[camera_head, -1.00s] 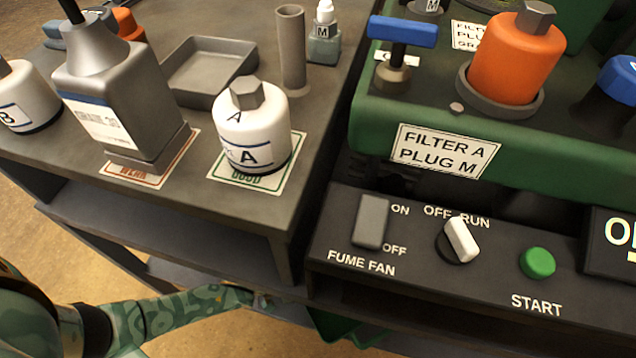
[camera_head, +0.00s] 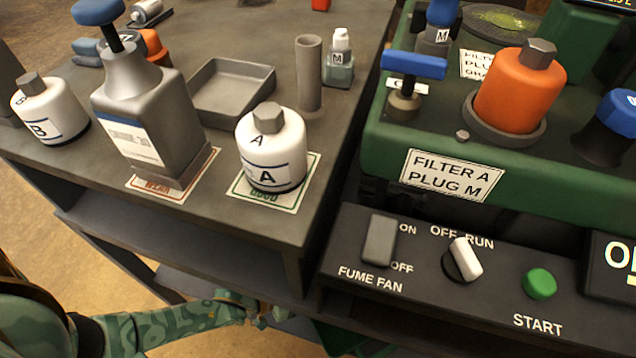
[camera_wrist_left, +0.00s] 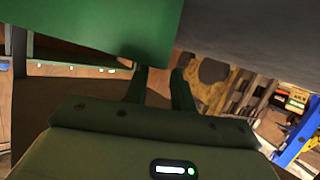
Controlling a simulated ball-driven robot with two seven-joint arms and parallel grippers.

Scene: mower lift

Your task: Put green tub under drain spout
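A green shape (camera_head: 338,338), probably the tub, shows in part below the control panel's front edge in the head view. Most of it is hidden. My left gripper (camera_head: 262,315) is low, under the bench edge, left of that green shape. In the left wrist view the fingers of my left gripper (camera_wrist_left: 160,80) stand apart with an empty gap between them. A large flat green surface (camera_wrist_left: 85,40) lies just beyond and above the fingertips. I cannot tell whether they touch it. I cannot make out the drain spout. My right gripper is out of view.
The dark bench (camera_head: 215,222) overhangs my left arm and has a shelf below. White canister A (camera_head: 272,155), a grey bottle (camera_head: 150,125) and a tray (camera_head: 232,92) stand on it. The control panel (camera_head: 400,312) and green machine (camera_head: 540,185) are at right.

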